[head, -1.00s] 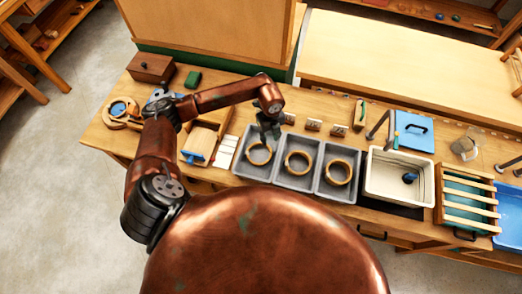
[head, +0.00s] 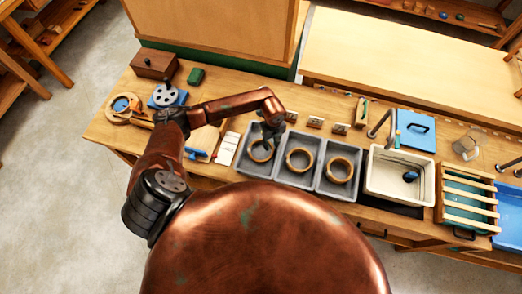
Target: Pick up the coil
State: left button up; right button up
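Three tan ring-shaped coils lie in a row of grey bins: a left coil (head: 260,151), a middle coil (head: 299,160) and a right coil (head: 339,170). Each is in its own compartment. My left gripper (head: 270,137) points down at the back right part of the left coil and overlaps its rim in the head view. The fingers are small and dark, so I cannot tell whether they are open or touch the coil. My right gripper is not in view.
A cream tub (head: 377,187) holding a dark blue round thing (head: 410,176) stands right of the grey bins (head: 290,182). Small wooden card holders (head: 315,122) stand behind them. A slatted green crate (head: 466,207) is further right. A brown box (head: 155,64) is at the back left.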

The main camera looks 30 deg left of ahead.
pick_arm(q)
grip_shut()
jog(key=shift+r, duration=0.1)
